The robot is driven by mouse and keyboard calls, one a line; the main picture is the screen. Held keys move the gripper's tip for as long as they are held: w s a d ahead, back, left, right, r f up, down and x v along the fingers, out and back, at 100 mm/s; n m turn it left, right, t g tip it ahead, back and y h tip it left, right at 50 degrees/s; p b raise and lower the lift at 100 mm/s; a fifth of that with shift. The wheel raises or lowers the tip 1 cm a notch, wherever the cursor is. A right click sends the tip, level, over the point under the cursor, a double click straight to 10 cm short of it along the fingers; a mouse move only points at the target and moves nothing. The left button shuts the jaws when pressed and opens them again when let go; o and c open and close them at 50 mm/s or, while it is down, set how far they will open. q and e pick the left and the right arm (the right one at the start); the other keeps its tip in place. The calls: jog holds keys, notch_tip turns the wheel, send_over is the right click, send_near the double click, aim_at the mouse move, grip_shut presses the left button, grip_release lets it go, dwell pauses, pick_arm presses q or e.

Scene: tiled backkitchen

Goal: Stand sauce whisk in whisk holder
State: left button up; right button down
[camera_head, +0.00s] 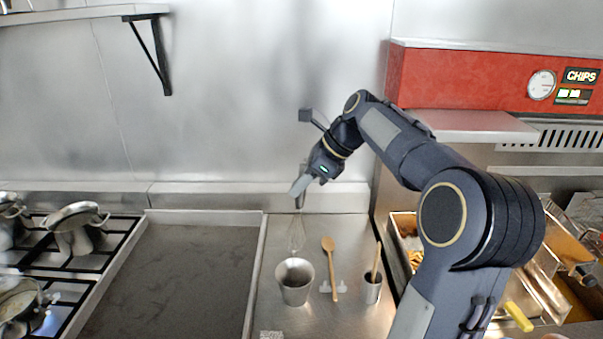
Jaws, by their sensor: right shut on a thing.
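My right gripper (301,187) is shut on the handle of the sauce whisk (296,236). The whisk hangs nearly upright with its pale wire loops pointing down. A round metal pot (294,290), which looks like the whisk holder, stands on the steel counter just below the whisk in the picture. Its mouth is open upward. The wire tips show close to the pot's far rim. I cannot tell whether they are above it or behind it. My left gripper is not in view.
A wooden spoon (329,246) lies right of the pot, near small white pieces. A smaller metal cup (372,291) holds a wooden-handled tool. A dark flat griddle (170,285) is at left, beside burners with pans (78,228). A chip fryer (470,80) stands at right.

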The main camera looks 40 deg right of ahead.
send_over(304, 232)
jog(key=shift+w+f, duration=0.25)
jog(key=shift+f, duration=1.05)
jog(key=shift+w+f, duration=0.2)
jog(key=shift+f, duration=1.1)
jog(key=shift+f+b, duration=2.7)
jog(key=shift+f, duration=2.15)
jog(key=c, duration=1.2)
grip_release()
jog(key=shift+c, duration=0.2)
jog(key=v, duration=0.7)
jog(key=shift+s+r, duration=0.2)
jog(key=shift+r, duration=0.15)
jog(key=shift+d, duration=0.1)
